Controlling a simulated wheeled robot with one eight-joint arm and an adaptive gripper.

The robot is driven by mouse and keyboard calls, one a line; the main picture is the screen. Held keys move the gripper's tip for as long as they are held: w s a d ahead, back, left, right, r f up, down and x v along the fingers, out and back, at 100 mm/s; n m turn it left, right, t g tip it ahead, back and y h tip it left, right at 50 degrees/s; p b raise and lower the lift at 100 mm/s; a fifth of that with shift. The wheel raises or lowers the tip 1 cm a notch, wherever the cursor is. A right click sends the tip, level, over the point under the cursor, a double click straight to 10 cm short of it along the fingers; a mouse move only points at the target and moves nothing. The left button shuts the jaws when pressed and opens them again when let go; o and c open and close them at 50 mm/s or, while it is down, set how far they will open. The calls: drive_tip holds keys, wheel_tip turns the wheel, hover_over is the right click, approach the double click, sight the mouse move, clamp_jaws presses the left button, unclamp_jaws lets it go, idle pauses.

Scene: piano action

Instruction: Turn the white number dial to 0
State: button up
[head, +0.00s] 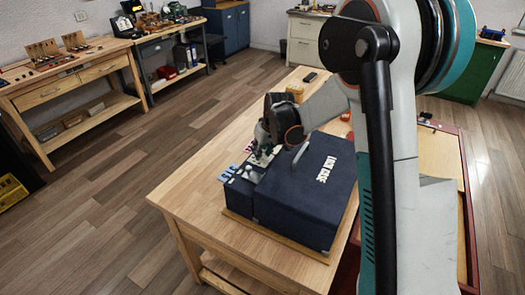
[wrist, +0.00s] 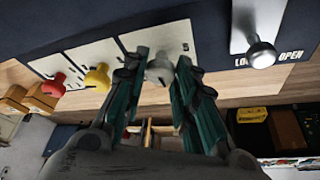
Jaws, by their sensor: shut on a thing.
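The white number dial (wrist: 160,68) is a pale knob on a light plate (wrist: 178,38) on the dark case. In the wrist view my gripper (wrist: 158,74) has one teal-and-black finger on each side of this dial and is shut on it. The dial's number marks are too small or hidden to read. In the head view my gripper (head: 264,143) is at the far left part of the dark blue case (head: 315,190), and it hides the white dial there.
A yellow knob (wrist: 98,78) and a red knob (wrist: 53,87) stand left of the white dial in the wrist view. A metal lever (wrist: 260,52) is to the right, by "OPEN" lettering. The wooden table (head: 190,185) is bare left of the case.

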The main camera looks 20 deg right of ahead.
drive_tip(key=m, duration=0.2)
drive_tip(key=m+h, duration=0.2)
drive_tip(key=m, duration=0.1)
drive_tip(key=shift+a+m+b, duration=0.25)
drive_tip(key=shift+m+b, duration=0.05)
drive_tip(key=shift+b, duration=0.05)
drive_tip(key=m+h, duration=0.1)
drive_tip(key=m, duration=0.1)
drive_tip(key=m+h, duration=0.1)
drive_tip(key=m, duration=0.2)
drive_tip(key=shift+w+a+g, duration=0.15)
drive_tip(key=shift+a+g, duration=0.05)
drive_tip(key=shift+g, duration=0.2)
drive_tip(key=m+g, duration=0.1)
drive_tip(key=m, duration=0.2)
drive_tip(key=m+h, duration=0.1)
drive_tip(key=m, duration=0.1)
drive_tip(key=shift+w+a+m+g, duration=0.1)
drive_tip(key=shift+w+m+g, duration=0.05)
drive_tip(key=shift+m+g, duration=0.25)
drive_tip(key=shift+w+m+g+h, duration=0.15)
drive_tip(key=shift+m+g, duration=0.3)
drive_tip(key=shift+m, duration=0.65)
drive_tip(key=shift+s+m+g+h, duration=0.15)
drive_tip(key=shift+m+g, duration=0.3)
drive_tip(key=shift+m, duration=0.65)
drive_tip(key=shift+w, duration=0.1)
drive_tip(key=o, duration=1)
drive_tip(key=v, duration=1.2)
